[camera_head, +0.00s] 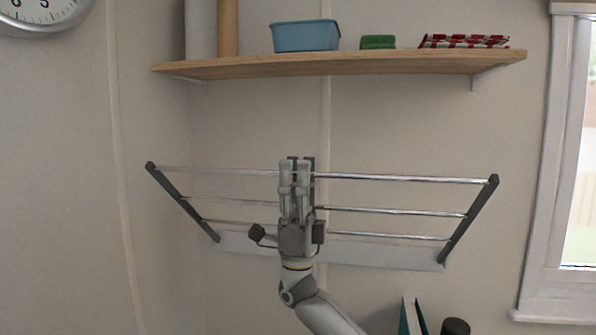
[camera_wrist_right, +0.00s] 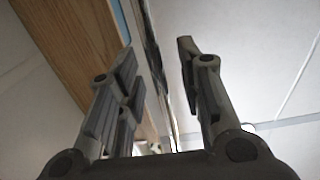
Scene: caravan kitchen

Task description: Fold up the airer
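The airer (camera_head: 405,179) is mounted on the wall below the shelf. Its dark side arms (camera_head: 470,218) slope outward and up from a pale wall bar (camera_head: 385,252), with several chrome rails between them, so it stands folded out. My right gripper (camera_head: 294,172) points upward in front of the middle of the airer, its fingertips at about the height of the top rail and hiding part of the rails. In the right wrist view the fingers (camera_wrist_right: 158,75) are apart, with a thin strip, perhaps a rail, visible in the gap. I cannot tell whether they touch it. My left gripper is not in view.
A wooden shelf (camera_head: 340,64) hangs above the airer, with a blue tub (camera_head: 306,36), a green item (camera_head: 378,42) and a red-checked cloth (camera_head: 464,41). A window frame (camera_head: 545,200) is at the right. Dark objects (camera_head: 455,326) stand below right.

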